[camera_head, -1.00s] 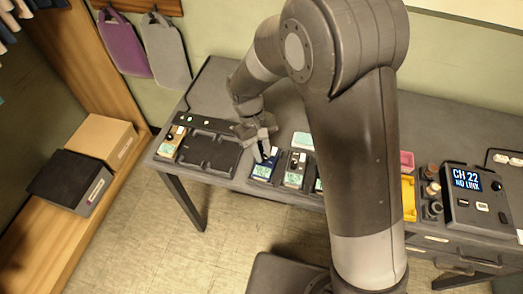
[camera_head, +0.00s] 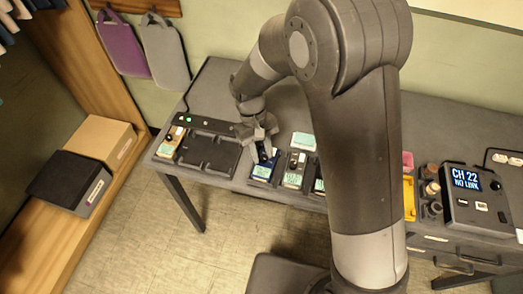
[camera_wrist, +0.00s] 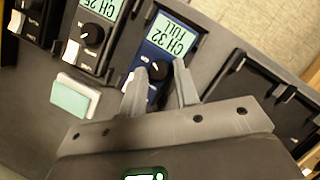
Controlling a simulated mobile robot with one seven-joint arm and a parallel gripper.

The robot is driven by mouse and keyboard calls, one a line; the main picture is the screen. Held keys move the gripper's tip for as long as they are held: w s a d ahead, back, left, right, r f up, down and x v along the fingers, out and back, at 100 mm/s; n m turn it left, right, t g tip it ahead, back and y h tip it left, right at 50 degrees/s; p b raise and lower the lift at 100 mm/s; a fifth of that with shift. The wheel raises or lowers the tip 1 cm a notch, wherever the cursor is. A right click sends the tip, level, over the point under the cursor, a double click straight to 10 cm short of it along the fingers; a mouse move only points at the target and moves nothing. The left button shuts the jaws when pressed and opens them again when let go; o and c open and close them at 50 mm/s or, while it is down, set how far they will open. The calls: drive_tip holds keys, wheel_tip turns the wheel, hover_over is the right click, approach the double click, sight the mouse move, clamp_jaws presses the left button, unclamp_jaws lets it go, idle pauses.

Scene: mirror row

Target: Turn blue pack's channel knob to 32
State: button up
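The blue pack (camera_wrist: 158,55) lies on the table among other packs; it also shows in the head view (camera_head: 262,170). Its screen (camera_wrist: 174,36), upside down in the wrist view, reads CH 32 and FULL. Its black channel knob (camera_wrist: 158,71) sits below the screen. My gripper (camera_wrist: 160,66) has one finger on each side of the knob, with a small gap seeming to show, so it looks open around it. In the head view my gripper (camera_head: 265,154) is over the blue pack, partly hiding it.
A dark-knobbed grey pack (camera_wrist: 91,36) stands beside the blue one, with a pale green-topped block (camera_wrist: 72,97) near it. An empty black charging tray (camera_head: 210,153) lies on the other side. A console (camera_head: 470,200) at right reads CH 22 NO LINK.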

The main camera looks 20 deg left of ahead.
idle(0.4)
drive_tip(key=n, duration=0.3)
drive_tip(key=shift+s+a+t+h, duration=0.1)
drive_tip(key=shift+t+h, duration=0.2)
drive_tip(key=shift+h, duration=0.1)
drive_tip(key=n+t, duration=0.1)
drive_tip(key=n, duration=0.3)
drive_tip(key=shift+s+a+t+h, duration=0.1)
drive_tip(key=shift+s+t+h, duration=0.05)
drive_tip(key=shift+t+h, duration=0.25)
drive_tip(key=v, duration=1)
drive_tip(key=s+d+r+m+t+y, duration=0.1)
drive_tip(key=d+r+m, duration=0.4)
drive_tip(key=d, duration=0.7)
drive_tip(key=s+d+r+m+t+y, duration=0.2)
drive_tip(key=d+r+m, duration=0.3)
drive_tip(key=d+r, duration=0.5)
drive_tip(key=shift+s+d+m+y, duration=0.3)
drive_tip(key=shift+s+d+y, duration=0.35)
drive_tip(key=shift+d, duration=0.75)
drive_tip(key=shift+w+t, duration=0.15)
drive_tip(key=shift+t, duration=0.15)
